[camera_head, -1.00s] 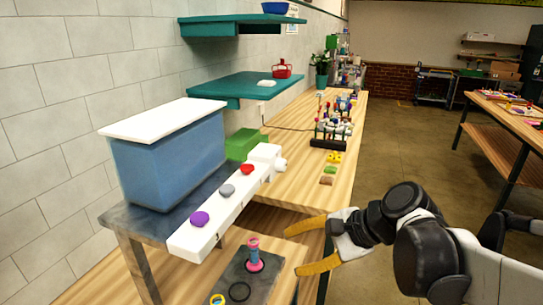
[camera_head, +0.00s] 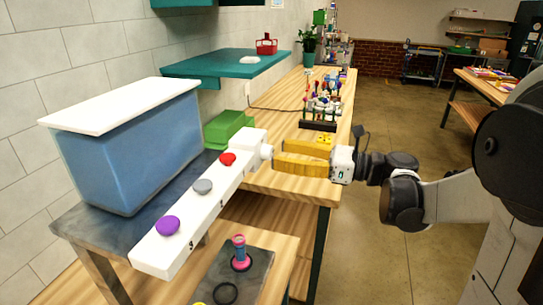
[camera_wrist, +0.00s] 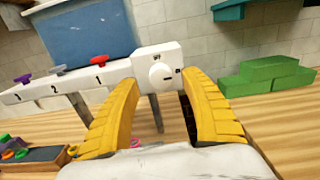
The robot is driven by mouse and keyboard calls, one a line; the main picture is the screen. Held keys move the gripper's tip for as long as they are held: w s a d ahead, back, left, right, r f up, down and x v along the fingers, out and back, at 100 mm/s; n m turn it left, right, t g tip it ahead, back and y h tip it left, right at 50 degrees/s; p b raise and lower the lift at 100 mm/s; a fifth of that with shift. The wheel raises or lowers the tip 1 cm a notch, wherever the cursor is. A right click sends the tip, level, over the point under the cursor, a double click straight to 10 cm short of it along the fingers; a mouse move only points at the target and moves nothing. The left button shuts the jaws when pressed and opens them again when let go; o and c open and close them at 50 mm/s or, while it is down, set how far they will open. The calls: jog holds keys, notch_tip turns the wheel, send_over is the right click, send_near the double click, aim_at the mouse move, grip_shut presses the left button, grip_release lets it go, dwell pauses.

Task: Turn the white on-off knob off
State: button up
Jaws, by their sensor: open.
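The white on-off knob (camera_wrist: 160,75) sits on the end face of a long white panel (camera_head: 190,217). In the head view the knob (camera_head: 267,151) shows side-on at the panel's far right end. My gripper (camera_head: 274,154) is open, its two yellow fingers pointing left at the knob, with the fingertips close to it. In the wrist view my gripper (camera_wrist: 125,90) has its fingers on either side of the knob's line, the knob lying ahead between them and a little above. Contact cannot be told. The marks beside the knob are too small to read.
The panel carries a purple knob (camera_head: 168,225), a grey knob (camera_head: 202,187) and a red knob (camera_head: 228,159). A blue tank (camera_head: 135,155) with a white lid stands behind it. Green blocks (camera_head: 228,128) lie beyond. A wooden bench (camera_head: 300,188) lies below the fingers.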

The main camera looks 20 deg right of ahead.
aim_at(267, 153)
jog(key=shift+x, duration=1.45)
grip_shut()
